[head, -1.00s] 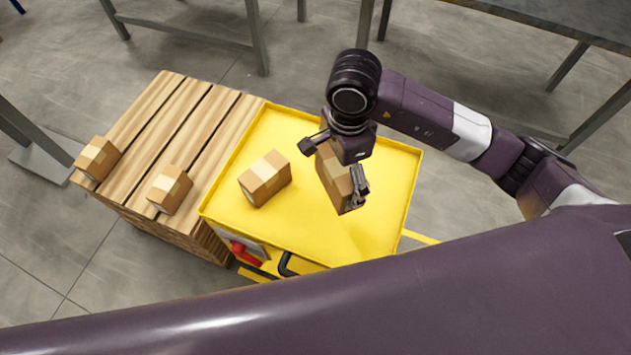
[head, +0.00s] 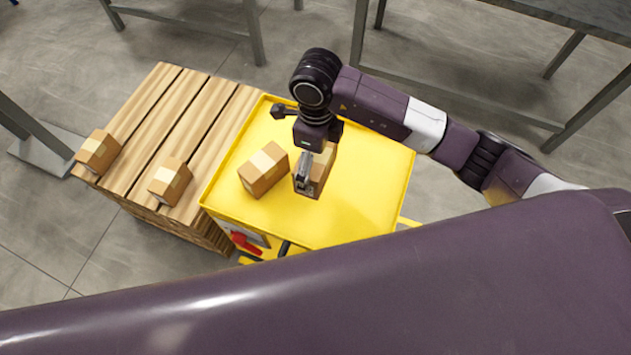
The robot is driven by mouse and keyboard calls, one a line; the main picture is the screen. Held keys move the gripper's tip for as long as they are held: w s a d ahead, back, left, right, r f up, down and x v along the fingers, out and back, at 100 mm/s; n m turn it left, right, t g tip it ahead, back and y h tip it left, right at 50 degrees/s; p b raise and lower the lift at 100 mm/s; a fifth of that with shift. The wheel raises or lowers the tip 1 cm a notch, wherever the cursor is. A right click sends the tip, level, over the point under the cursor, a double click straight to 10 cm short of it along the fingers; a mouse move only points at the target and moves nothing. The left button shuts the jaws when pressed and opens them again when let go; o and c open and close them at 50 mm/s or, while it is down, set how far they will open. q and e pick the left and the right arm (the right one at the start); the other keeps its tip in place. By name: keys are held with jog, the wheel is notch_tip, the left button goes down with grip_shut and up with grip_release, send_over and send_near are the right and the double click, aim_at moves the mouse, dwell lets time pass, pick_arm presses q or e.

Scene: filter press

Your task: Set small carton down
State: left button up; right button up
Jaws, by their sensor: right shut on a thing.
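A small carton (head: 322,172) is in my right gripper (head: 303,172), over the middle of the yellow tray top (head: 355,205). The gripper is shut on it from above and hides part of it. I cannot tell whether the carton touches the tray. Another carton (head: 263,170) with a pale tape strip sits on the tray just to the left, with a narrow gap between it and the held one. My left gripper is not in view.
A wooden pallet stack (head: 150,120) stands left of the yellow tray, with two cartons (head: 98,151) (head: 170,181) near its front edge. The tray has a raised rim. Its right part is clear. A red handle (head: 245,242) shows below its front. Grey tables (head: 560,15) stand behind.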

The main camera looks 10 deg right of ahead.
notch_tip(320, 180, down, 12)
jog(key=shift+f+p, duration=0.1)
jog(key=shift+p, duration=0.3)
jog(key=shift+f, duration=0.35)
jog(key=shift+f, duration=0.1)
jog(key=o, duration=1.2)
jog(key=shift+o, duration=0.3)
jog(key=shift+r, duration=0.25)
notch_tip(320, 180, up, 12)
jog(key=shift+f+b, duration=0.1)
jog(key=shift+b, duration=0.7)
